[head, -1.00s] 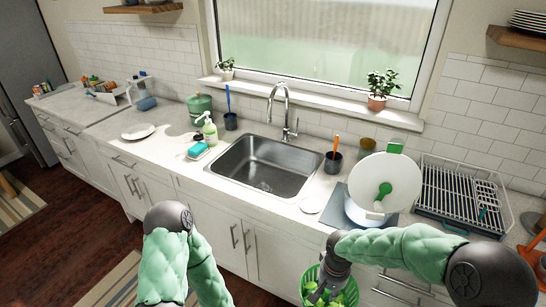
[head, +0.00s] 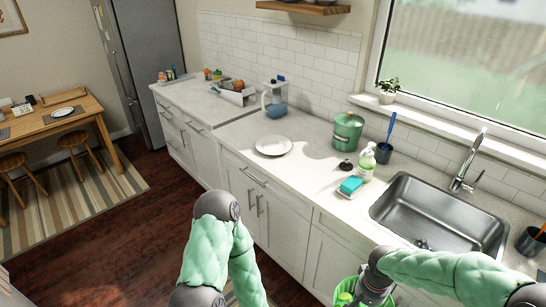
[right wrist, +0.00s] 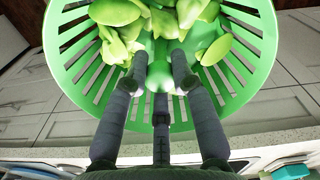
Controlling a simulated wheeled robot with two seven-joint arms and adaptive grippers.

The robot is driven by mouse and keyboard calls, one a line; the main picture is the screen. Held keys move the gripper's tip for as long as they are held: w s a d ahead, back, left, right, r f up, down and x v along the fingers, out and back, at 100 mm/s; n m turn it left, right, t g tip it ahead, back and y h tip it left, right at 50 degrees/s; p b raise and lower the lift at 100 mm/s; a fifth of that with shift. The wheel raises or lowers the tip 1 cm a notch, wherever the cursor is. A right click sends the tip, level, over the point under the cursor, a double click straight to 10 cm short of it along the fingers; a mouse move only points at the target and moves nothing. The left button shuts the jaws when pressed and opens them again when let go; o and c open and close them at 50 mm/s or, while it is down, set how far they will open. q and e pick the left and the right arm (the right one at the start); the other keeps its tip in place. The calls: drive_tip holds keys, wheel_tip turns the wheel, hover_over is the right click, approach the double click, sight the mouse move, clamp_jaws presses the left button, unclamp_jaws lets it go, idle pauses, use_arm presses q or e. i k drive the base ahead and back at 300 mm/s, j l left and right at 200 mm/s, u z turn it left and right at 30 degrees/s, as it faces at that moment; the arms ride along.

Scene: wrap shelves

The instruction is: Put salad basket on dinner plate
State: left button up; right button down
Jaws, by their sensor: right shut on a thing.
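The salad basket (head: 343,292) is bright green, slotted and filled with pale green leaves; the head view cuts it off at the bottom edge. It fills the top of the right wrist view (right wrist: 243,72). My right gripper (head: 366,290) is shut on the basket, with its fingers (right wrist: 158,66) at the basket's near side. The basket hangs in front of the counter. A white plate (head: 273,146) lies empty on the counter, ahead and left of the basket. Another, smaller-looking plate (head: 63,112) lies on the dining table. My left arm shows, but its gripper is out of view.
The wooden dining table (head: 55,125) stands at far left with stools (head: 78,140) and a striped rug (head: 75,198). The soap bottle (head: 366,162), sponge (head: 351,185), green canister (head: 347,131) and sink (head: 440,215) are right of the counter plate. The dark floor between is clear.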

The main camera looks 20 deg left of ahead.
sight(271, 149)
drive_tip(key=i+j, duration=0.15)
drive_tip(key=j, duration=0.25)
drive_tip(key=i+j+u, duration=0.1)
drive_tip(key=j, duration=0.25)
drive_tip(key=i+j, duration=0.15)
drive_tip(key=j, duration=0.25)
drive_tip(key=i+j, duration=0.15)
drive_tip(key=j, duration=0.2)
drive_tip(key=i+j+u, duration=0.1)
drive_tip(key=j, duration=0.25)
drive_tip(key=i+j, duration=0.2)
drive_tip(key=j, duration=0.15)
drive_tip(key=j+u, duration=0.05)
